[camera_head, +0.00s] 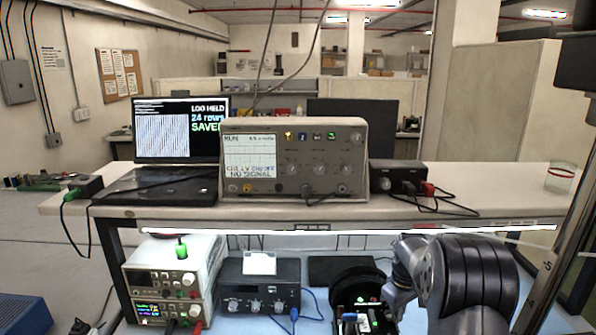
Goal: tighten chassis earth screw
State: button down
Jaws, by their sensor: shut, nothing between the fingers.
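I cannot make out the earth screw itself at this size. A black instrument (258,286) with knobs sits on the blue bench mat under the shelf, and a blue lead (313,301) runs from its right side. A bench instrument (294,162) with a lit screen, lamps, knobs and jacks stands on the shelf; its screen reads "NO SIGNAL". My arm (466,283) reaches in at the lower right, with its wrist bent down beside a round black object (357,281). My gripper's fingers do not show; the frame's lower edge and the wrist hide what is below.
A laptop (180,130) reads "LOG HELD 24 rows SAVED". A small black box (400,178) with leads and a glass (560,178) stand on the shelf's right. Stacked power supplies (168,279) are at lower left. The shelf's front edge (480,229) overhangs the lower bench, near my arm.

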jog(key=shift+w+a, duration=0.1)
dwell(0.3)
jog(key=shift+s+a, duration=0.2)
jog(key=shift+a, duration=0.2)
dwell(0.4)
jog(key=shift+s, duration=0.3)
jog(key=shift+d+r+p, duration=0.15)
jog(key=shift+r+p, duration=0.75)
jog(key=shift+r, duration=1.05)
jog(key=shift+s+r, duration=0.1)
jog(key=shift+r, duration=1)
